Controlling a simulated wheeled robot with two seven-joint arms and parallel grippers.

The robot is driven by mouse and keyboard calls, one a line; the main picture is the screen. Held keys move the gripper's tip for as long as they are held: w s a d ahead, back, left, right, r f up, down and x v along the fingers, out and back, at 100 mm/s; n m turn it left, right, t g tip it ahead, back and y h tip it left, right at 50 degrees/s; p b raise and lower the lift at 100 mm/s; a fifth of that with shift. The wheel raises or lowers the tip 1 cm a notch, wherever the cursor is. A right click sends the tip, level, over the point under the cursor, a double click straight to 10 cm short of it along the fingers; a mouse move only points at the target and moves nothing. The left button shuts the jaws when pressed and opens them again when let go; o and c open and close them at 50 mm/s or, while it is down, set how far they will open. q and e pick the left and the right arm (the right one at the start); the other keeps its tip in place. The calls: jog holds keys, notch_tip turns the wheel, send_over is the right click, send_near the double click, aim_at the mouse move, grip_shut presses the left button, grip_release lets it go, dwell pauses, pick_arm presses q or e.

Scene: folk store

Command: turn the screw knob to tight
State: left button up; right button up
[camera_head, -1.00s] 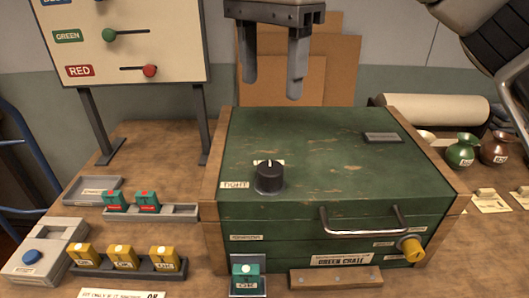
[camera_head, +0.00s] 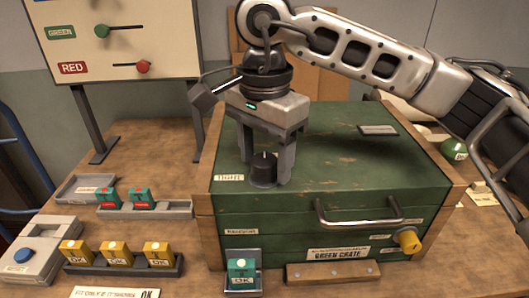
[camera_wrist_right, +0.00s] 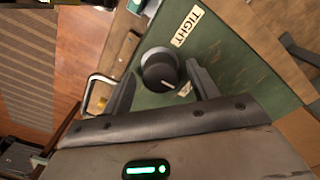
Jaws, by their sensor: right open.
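The black screw knob (camera_head: 264,168) stands on the top of the green crate (camera_head: 340,155), near its front left corner. The knob also shows in the right wrist view (camera_wrist_right: 160,70), with a pale pointer line on its top. The TIGHT label (camera_head: 229,178) lies to the left of the knob in the head view. My right gripper (camera_head: 264,170) points down over the knob, its open fingers on either side of it. In the right wrist view (camera_wrist_right: 158,82) gaps show between the fingers and the knob. My left gripper is not in view.
A metal handle (camera_head: 362,214) and yellow knob (camera_head: 409,240) stick out from the crate's front. Left of it are yellow OK blocks (camera_head: 115,252), green blocks (camera_head: 140,198) and a grey box with a blue button (camera_head: 24,255). A board with sliders (camera_head: 120,45) stands behind.

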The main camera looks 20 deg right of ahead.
jog(key=c, duration=1)
